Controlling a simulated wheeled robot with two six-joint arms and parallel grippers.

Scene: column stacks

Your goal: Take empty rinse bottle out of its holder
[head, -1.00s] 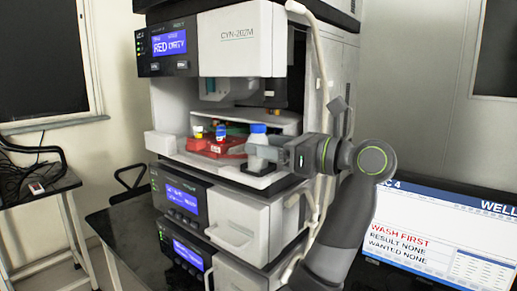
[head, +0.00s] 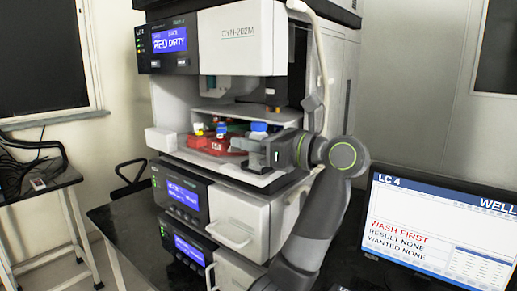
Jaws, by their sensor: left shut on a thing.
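A bottle with a blue cap (head: 258,127) stands upright in the open bay of the upper instrument. My left gripper (head: 258,147) is shut around it from the right, just below the cap. The gripper hides most of the bottle's body and its base, so I cannot tell whether it is seated in a holder or raised. A red tray (head: 212,146) is left of the gripper. It carries a small yellow-capped bottle (head: 198,127) and a small blue bottle (head: 221,129). My right gripper is not in view.
The upper instrument's white cover (head: 235,40) overhangs the bay, and its side wall stands close by my arm. More instrument modules with a drawer (head: 235,230) are below. A monitor (head: 440,230) stands at the right. A side table is at far left.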

